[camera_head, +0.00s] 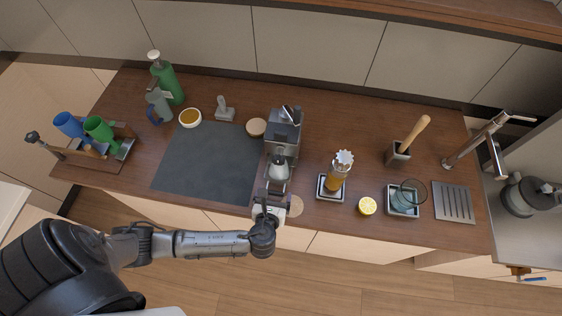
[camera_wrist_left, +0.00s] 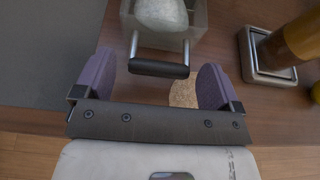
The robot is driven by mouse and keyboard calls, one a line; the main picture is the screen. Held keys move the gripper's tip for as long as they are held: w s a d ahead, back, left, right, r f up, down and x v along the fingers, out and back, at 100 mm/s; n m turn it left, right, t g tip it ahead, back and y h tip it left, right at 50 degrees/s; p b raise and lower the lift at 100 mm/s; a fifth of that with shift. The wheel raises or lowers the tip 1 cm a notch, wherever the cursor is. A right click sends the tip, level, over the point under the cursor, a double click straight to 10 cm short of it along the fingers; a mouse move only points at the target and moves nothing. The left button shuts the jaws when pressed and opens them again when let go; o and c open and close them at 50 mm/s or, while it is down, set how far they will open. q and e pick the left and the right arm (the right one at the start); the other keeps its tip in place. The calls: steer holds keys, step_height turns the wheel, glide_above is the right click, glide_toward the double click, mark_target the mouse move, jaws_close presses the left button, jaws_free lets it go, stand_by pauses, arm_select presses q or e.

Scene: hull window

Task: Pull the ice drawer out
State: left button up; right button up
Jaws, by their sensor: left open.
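The ice drawer (camera_wrist_left: 193,38) is a clear grey box with a pale rounded lump in it, at the top of the left wrist view. Its dark bar handle (camera_wrist_left: 158,68) sticks out toward me on two light rods. My left gripper (camera_wrist_left: 157,72) is open, with one purple-grey finger on each side of the handle and a gap to both. In the head view my left gripper (camera_head: 270,207) is at the counter's front edge, below the grey ice machine (camera_head: 284,132). It partly hides the drawer's front there. My right gripper is not in view.
A dark mat (camera_head: 207,163) lies left of the machine. A small tray (camera_head: 331,188) with an amber bottle (camera_head: 338,172) and a cut lemon (camera_head: 367,206) stand to the right. A round cork coaster (camera_head: 294,205) lies close beside my gripper.

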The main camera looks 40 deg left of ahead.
arm_select(q)
steer(key=shift+s+d+r+p, duration=0.3)
steer(key=shift+s+r+p, duration=0.15)
steer(key=shift+p, duration=0.25)
steer(key=p+v, duration=0.2)
steer(key=shift+s+d, duration=0.15)
steer(key=shift+s, duration=0.1)
steer(key=shift+p+v, duration=1)
steer(key=shift+v, duration=0.25)
steer(key=shift+s+d, duration=0.15)
steer(key=shift+s, duration=0.15)
